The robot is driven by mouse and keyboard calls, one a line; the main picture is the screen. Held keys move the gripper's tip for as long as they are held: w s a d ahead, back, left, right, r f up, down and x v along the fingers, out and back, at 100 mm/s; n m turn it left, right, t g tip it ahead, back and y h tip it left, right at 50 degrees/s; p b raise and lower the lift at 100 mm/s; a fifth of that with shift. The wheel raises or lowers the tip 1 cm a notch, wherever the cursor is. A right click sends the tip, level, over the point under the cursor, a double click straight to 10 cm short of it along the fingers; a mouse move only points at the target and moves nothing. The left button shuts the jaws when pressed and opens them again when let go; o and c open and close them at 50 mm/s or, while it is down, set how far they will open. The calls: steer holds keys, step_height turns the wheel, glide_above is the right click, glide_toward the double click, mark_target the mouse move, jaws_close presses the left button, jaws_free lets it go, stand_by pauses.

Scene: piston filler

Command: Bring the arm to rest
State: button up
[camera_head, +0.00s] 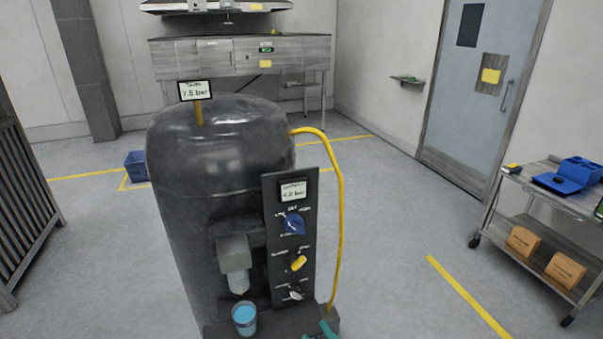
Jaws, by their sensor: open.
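Two small teal tips at the bottom edge, in front of the machine's base, look like the fingers of my gripper (318,333). They stand apart with nothing seen between them; the rest of the gripper and the arm are cut off by the frame. The piston filler is a large dark tank (190,180) with a black control panel (278,255) on its right front. The panel carries a blue knob (293,223), a yellow knob (298,263) and a lower grey-white knob (296,292). A cup with blue content (244,319) stands under the nozzle (238,283).
A yellow hose (340,220) bows out right of the tank. A steel cart (540,204) with blue items and cardboard boxes stands at right. A steel bench (200,60) and a blue bin (135,164) are behind. The floor between panel and cart is clear.

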steer(key=s+a+r+m+g+h, duration=0.1)
steer(key=s+m+h, duration=0.4)
steer(key=s, duration=1.4)
steer(key=s+a+m+g+h, duration=0.1)
steer(key=s+a+m+h, duration=0.3)
steer(key=s+m, duration=0.7)
steer(key=s+h, duration=0.2)
steer(key=s, duration=0.5)
steer(key=shift+s+a+r+g+h, duration=0.2)
steer(key=shift+s+r+g+h, duration=0.1)
steer(key=shift+s+r+g, duration=0.1)
